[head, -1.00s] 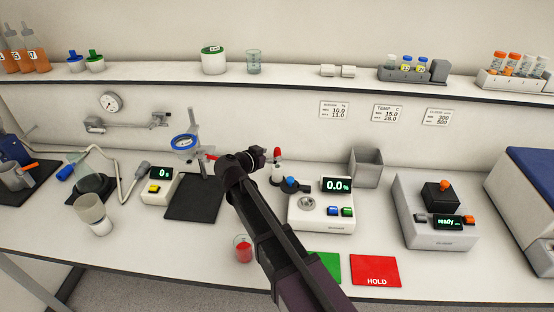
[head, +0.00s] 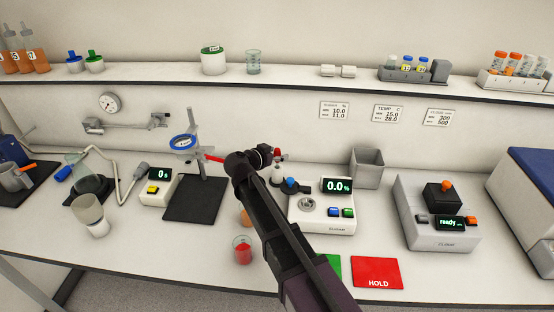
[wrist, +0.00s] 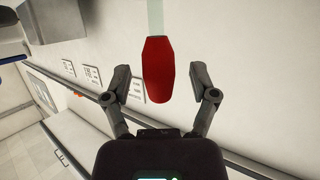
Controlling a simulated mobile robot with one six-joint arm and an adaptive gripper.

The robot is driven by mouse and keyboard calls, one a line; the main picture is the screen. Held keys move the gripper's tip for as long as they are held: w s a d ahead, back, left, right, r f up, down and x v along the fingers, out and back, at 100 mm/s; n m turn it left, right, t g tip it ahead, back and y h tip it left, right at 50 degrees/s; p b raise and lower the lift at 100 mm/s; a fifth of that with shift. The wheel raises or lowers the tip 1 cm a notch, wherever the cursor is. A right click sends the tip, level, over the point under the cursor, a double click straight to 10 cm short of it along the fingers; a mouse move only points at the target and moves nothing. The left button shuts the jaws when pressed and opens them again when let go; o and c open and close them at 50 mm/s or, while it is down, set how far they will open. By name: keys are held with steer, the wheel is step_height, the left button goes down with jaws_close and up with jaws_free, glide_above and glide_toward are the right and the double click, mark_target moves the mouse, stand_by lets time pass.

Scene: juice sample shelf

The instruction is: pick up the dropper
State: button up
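The dropper's red bulb (wrist: 158,70) fills the middle of the wrist view, with a pale, clear stem running up from it. My gripper (wrist: 160,80) is open, with one finger on each side of the bulb and a visible gap to both. In the head view, my gripper (head: 268,154) is at the dropper (head: 279,153), whose red top shows just past the end of my arm. The dropper's lower part is mostly hidden there, above a small white holder (head: 277,176).
A meter reading 0.0 (head: 322,212) stands right of the holder. A cup of red liquid (head: 242,250) is near my arm. A ring stand (head: 192,150) is to the left, and a grey open bin (head: 367,168) is behind the meter.

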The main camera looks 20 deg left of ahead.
steer(key=c, duration=0.7)
steer(key=shift+o, duration=0.2)
steer(key=shift+r, duration=0.15)
step_height(320, 180, up, 10)
steer(key=p, duration=1)
stand_by(0.3)
step_height(320, 180, up, 6)
steer(key=p, duration=0.6)
stand_by(0.3)
